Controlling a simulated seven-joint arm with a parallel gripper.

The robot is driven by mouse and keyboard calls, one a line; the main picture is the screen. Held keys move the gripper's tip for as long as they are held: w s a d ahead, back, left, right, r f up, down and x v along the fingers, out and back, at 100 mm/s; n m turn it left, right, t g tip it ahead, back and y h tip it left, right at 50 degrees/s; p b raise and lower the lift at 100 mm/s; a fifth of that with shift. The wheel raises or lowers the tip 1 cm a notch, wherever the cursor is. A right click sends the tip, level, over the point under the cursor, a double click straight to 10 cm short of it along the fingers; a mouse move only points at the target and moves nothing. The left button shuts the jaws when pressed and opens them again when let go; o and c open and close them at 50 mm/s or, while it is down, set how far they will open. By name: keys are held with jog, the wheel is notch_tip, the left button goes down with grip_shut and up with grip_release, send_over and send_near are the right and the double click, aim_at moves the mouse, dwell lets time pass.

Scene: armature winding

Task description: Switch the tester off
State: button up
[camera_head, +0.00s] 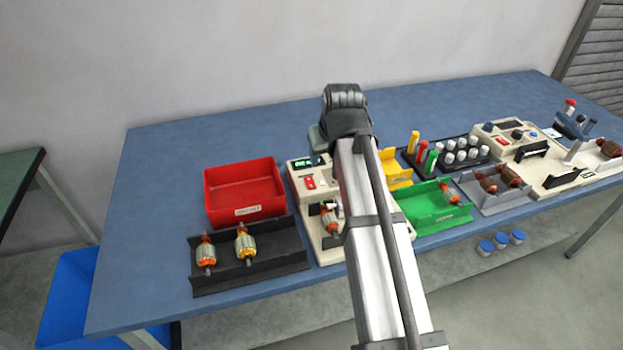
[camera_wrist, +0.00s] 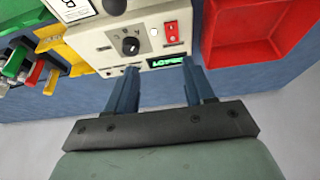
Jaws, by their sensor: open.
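The tester (camera_head: 298,173) is a beige box on the blue table, partly hidden behind my arm in the head view. Its red rocker switch (camera_head: 309,182) shows left of my arm. In the wrist view the tester (camera_wrist: 97,38) has a black knob (camera_wrist: 130,45), the red switch (camera_wrist: 171,31) and a lit green display (camera_wrist: 165,61). My gripper (camera_wrist: 159,68) is open and empty, its blue fingers spread either side of the display. The switch lies beyond the fingertips, toward the right finger. I cannot tell whether the fingers touch the tester.
An armature (camera_head: 328,218) rests on the tester's front part. A red bin (camera_head: 243,192) and a dark tray (camera_head: 262,272) with two armatures stand left. A yellow holder, a green tray (camera_head: 420,207) and a rack stand right. The table's back left is clear.

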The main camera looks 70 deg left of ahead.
jog(key=s, duration=0.2)
send_near(310, 183)
jog(key=x, duration=0.7)
jog(key=shift+w+f, duration=0.1)
